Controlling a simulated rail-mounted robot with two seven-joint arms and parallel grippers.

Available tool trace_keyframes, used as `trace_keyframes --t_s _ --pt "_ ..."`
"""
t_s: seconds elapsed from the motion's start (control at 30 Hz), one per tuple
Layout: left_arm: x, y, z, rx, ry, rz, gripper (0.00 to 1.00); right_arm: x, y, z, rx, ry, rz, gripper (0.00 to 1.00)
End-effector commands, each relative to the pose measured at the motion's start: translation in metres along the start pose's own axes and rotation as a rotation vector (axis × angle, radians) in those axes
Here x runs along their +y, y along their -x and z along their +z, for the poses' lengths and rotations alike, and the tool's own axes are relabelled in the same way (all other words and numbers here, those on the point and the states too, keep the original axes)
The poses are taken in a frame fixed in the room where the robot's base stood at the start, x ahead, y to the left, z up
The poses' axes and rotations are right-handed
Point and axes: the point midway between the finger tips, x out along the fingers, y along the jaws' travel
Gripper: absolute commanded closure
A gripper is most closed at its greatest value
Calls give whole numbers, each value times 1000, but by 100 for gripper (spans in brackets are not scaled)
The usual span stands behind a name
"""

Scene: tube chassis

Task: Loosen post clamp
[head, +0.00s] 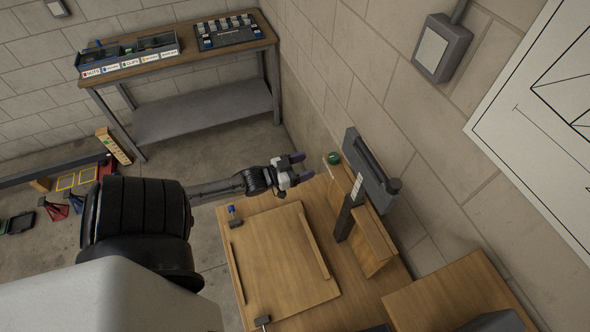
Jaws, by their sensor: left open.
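A dark grey post (345,217) stands on the wooden workbench near the wall. A long dark grey head (368,170) sits across its top, with a rounded dark knob (394,186) at its near end. I cannot tell which of these parts is the post clamp. A small round green part (333,158) shows just left of the head. My left gripper (301,166) is open, with purple fingertips pointing right. It is left of the green part with a visible gap, and nothing shows between its fingers. My right gripper is not in view.
A wooden board (275,262) with raised strips lies on the bench. A wooden box (455,292) stands at the lower right. The block wall bounds the right side. A back table holds a labelled bin tray (128,58) and a dark rack (226,32).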

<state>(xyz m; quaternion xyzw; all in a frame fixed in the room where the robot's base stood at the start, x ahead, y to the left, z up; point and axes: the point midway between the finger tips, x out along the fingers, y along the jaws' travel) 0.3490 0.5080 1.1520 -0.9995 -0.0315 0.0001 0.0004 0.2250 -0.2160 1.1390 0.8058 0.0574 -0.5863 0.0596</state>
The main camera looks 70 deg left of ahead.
Motion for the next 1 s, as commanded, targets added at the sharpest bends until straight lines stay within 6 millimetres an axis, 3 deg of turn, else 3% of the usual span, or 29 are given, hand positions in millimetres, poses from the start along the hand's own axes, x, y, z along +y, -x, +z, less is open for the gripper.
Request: trace_keyframes --t_s 0.3,1.0 --pt "0 27 0 0 1 0 36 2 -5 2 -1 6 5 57" --pt "0 29 0 0 1 0 36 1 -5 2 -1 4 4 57"
